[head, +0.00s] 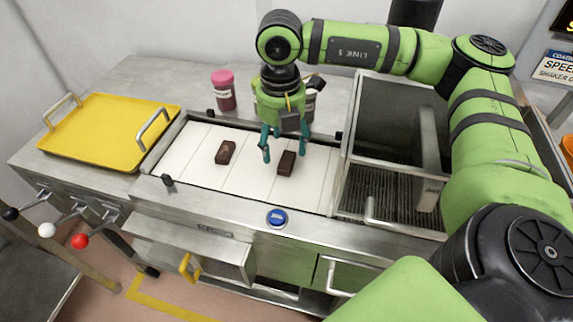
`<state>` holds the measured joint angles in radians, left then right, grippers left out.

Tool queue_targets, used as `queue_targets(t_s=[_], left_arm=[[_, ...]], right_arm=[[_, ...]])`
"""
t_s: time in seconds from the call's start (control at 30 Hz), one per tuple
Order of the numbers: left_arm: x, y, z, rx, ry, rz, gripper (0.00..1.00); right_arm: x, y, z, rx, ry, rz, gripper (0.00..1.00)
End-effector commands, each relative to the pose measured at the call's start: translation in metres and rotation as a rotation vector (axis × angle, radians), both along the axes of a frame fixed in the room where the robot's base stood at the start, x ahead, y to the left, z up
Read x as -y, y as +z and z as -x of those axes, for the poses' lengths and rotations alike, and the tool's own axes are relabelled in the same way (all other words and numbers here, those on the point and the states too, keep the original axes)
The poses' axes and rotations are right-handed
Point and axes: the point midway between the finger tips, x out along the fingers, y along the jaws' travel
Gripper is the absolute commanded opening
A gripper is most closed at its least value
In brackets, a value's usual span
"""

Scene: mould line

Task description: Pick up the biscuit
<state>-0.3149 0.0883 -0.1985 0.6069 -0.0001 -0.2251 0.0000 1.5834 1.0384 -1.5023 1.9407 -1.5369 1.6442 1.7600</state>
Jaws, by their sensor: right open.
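Two dark brown biscuits lie on the white belt (190,153). The left biscuit (225,152) lies apart from the gripper, to its left. The right biscuit (287,163) lies just below my right gripper (285,148) in the picture. My right gripper has teal fingers that are spread apart and hold nothing. Its fingertips hang over or beside the right biscuit; I cannot tell the exact height. My left gripper is not in view.
A yellow tray (103,155) with metal handles stands at the left. A pink-lidded jar (223,90) stands behind the belt. A blue button (277,217) sits on the front edge. A deep steel basin with a grate (381,190) is at the right.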

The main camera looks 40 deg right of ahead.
Motion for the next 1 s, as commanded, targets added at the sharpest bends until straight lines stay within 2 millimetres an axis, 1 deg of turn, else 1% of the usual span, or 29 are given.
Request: queue_targets(t_s=[0.03,0.1,0.17,0.27,0.4,0.47,0.57,0.63,0.67,0.7,0.73,0.77,0.9,1.0], left_arm=[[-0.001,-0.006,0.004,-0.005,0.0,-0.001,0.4],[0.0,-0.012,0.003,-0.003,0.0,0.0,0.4],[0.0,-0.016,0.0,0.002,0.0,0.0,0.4],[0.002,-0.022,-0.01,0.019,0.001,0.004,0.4],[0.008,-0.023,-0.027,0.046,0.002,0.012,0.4],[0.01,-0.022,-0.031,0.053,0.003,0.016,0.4],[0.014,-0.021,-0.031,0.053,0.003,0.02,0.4],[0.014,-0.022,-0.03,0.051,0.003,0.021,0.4],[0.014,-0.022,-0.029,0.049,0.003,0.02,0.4],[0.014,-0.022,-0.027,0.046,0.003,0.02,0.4],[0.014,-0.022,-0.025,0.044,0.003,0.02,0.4],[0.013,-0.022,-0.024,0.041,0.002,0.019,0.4],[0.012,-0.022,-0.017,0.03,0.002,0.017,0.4],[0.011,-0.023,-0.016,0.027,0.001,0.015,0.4]], right_arm=[[0.001,-0.009,0.0,0.0,0.0,0.0,0.67],[0.002,-0.021,0.001,-0.001,0.001,0.001,0.67],[0.003,-0.031,0.001,0.0,0.001,0.0,0.67],[0.003,-0.043,0.001,0.0,0.002,-0.001,0.67],[0.002,-0.047,0.0,0.002,0.002,-0.003,0.67],[0.002,-0.046,0.0,0.002,0.002,-0.003,0.67],[0.002,-0.046,0.0,0.001,0.002,-0.002,0.67],[0.002,-0.046,0.0,0.001,0.002,-0.002,0.5],[0.002,-0.046,0.0,0.001,0.002,-0.002,0.44],[0.002,-0.046,0.0,0.001,0.002,-0.002,0.34],[0.002,-0.046,0.0,0.001,0.002,-0.002,0.27],[0.002,-0.046,0.0,0.001,0.002,-0.002,0.25],[0.002,-0.046,0.001,0.001,0.002,-0.002,0.24],[0.002,-0.046,0.001,0.001,0.002,-0.002,0.24]])
